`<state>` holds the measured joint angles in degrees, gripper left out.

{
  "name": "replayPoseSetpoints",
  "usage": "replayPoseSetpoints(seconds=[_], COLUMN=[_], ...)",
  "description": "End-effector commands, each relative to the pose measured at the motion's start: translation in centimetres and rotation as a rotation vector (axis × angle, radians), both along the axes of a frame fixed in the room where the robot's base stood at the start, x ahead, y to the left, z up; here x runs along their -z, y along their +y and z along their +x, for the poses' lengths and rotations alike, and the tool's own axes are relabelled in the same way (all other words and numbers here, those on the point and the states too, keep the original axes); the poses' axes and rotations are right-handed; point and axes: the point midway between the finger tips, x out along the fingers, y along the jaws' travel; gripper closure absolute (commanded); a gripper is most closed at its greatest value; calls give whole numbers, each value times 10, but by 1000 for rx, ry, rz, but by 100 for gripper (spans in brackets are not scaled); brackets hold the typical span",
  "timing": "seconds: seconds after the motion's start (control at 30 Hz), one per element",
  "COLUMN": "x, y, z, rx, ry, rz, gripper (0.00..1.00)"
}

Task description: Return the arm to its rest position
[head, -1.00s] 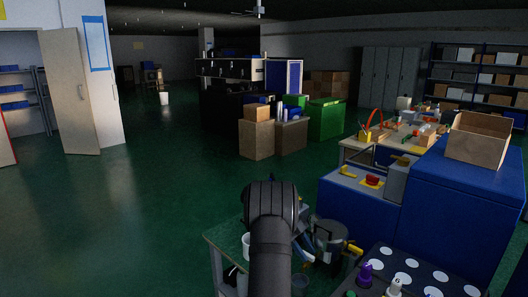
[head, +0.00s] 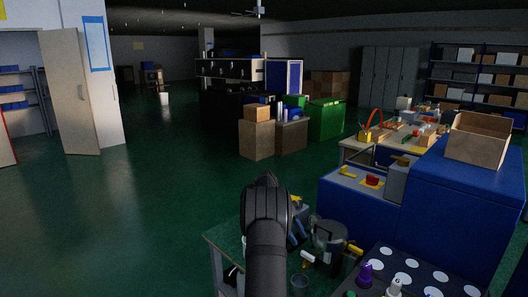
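My arm rises from the bottom middle of the head view as a thick black tube with a rounded black joint at its top. The joint stands in front of the green-topped bench (head: 225,243). My gripper is not visible; the arm's far end is hidden behind the joint or out of sight. What it holds, if anything, cannot be seen.
A blue machine (head: 465,195) with an open cardboard box (head: 479,140) on top stands at right. A grey panel (head: 352,182) carries a red button (head: 372,179). A dark pot (head: 328,238) and a black board with white discs (head: 437,276) are close by. The green floor (head: 140,215) at left is clear.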

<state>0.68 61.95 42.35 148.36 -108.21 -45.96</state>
Motion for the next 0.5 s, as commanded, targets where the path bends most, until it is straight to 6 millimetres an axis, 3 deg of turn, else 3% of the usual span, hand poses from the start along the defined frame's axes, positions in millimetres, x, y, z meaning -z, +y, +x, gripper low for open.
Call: replayPoseSetpoints(seconds=[0.33,0.5], x=[43,42], y=[-30,-27], z=[-32,-33], rx=[1,-175], ry=[2,-1], rz=[1,0], gripper=[65,65])
